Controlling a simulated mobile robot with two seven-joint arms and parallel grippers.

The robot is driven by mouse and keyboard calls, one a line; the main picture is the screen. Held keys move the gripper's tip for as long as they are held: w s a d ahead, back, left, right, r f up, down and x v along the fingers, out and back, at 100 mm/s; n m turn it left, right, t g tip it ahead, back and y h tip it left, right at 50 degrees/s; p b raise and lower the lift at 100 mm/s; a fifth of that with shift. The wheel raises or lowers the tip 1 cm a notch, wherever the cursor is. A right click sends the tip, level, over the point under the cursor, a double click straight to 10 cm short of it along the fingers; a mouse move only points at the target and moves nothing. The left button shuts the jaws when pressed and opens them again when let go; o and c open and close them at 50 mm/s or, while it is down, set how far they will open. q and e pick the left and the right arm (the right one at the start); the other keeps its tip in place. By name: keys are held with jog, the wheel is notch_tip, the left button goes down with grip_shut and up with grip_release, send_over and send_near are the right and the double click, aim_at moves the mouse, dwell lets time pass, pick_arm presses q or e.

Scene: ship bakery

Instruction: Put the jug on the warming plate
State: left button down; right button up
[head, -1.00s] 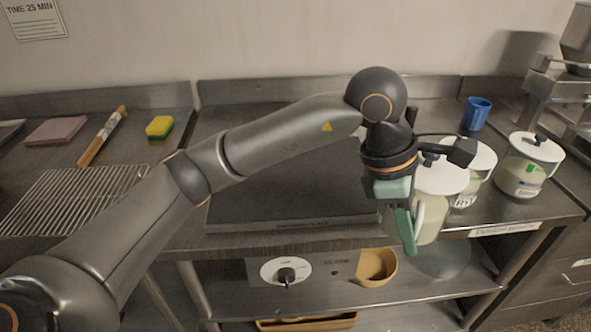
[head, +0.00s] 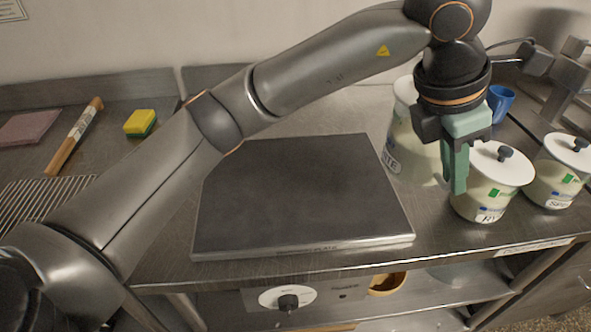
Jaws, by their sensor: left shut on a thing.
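The jug (head: 404,145) is pale, with a white lid and a label ending in "TE". It stands upright in the head view, just right of the warming plate and partly behind my left gripper. The warming plate (head: 300,195) is a dark, flat, empty slab with a metal front edge, left of the jug. My left gripper (head: 457,180) points down at the jug's right side, its green fingers shut on the jug. The handle is hidden, and I cannot tell whether the jug's base touches the counter. My right gripper is not in view.
A white-lidded container marked RYE (head: 490,190) stands close to the right of my left gripper, with another container (head: 558,178) beyond it. A blue cup (head: 500,103) is behind.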

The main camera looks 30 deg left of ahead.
pick_arm(q)
jog(key=shift+s+a+f+p, duration=0.25)
jog(key=shift+a+f, duration=1.9)
jog(key=shift+a, duration=0.2)
jog(key=shift+s+a+f+p, duration=0.2)
jog(key=shift+a+f+p, duration=0.1)
jog(key=shift+a+f, duration=1.9)
jog(key=shift+s+a+f+p, duration=0.25)
jog(key=shift+a+f, duration=1.8)
jog(key=shift+a, duration=0.4)
jog(key=shift+f, duration=0.1)
jog(key=c, duration=1.3)
grip_release()
jog(key=o, duration=0.4)
jog(key=shift+s, duration=0.1)
